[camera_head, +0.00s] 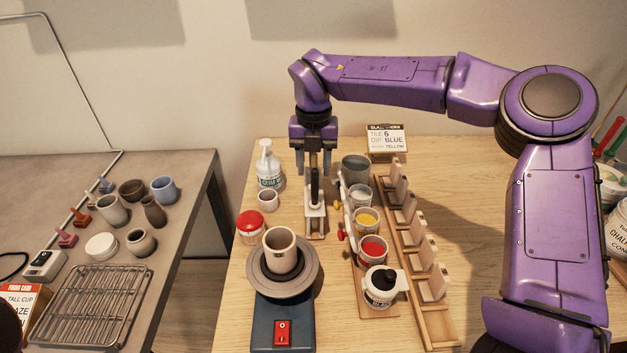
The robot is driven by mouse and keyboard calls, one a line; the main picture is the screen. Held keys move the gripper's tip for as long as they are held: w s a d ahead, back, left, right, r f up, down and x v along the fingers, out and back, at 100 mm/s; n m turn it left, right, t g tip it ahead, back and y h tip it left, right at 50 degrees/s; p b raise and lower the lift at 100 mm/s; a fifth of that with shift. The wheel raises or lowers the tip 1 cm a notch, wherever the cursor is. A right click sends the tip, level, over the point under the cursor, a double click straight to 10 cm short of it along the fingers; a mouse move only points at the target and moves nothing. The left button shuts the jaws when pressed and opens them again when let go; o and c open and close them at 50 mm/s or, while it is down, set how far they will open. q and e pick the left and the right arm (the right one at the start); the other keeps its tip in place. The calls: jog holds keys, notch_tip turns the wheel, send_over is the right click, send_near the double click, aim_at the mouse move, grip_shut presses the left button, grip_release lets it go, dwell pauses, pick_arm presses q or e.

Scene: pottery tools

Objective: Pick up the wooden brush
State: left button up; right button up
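My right gripper (314,172) points down over the wooden table, behind the pottery wheel. Its two fingers are apart, one on each side of a slim upright tool (314,187) with a dark lower part. I cannot tell whether the fingers touch this tool, or whether it is the wooden brush. The tool stands over a pale narrow holder (315,212) on the table. My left gripper is not in view.
A wheel with a cup (281,249), a red-lidded jar (250,226) and a pump bottle (269,166) stand left of the gripper. Glaze cups, including a red one (372,249), and a wooden rack (425,300) stand right. A wire rack (92,300) lies on the grey table.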

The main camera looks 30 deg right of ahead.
jog(key=shift+s, duration=0.1)
grip_shut()
notch_tip(320, 180, up, 10)
jog(key=shift+b, duration=0.45)
dwell(0.4)
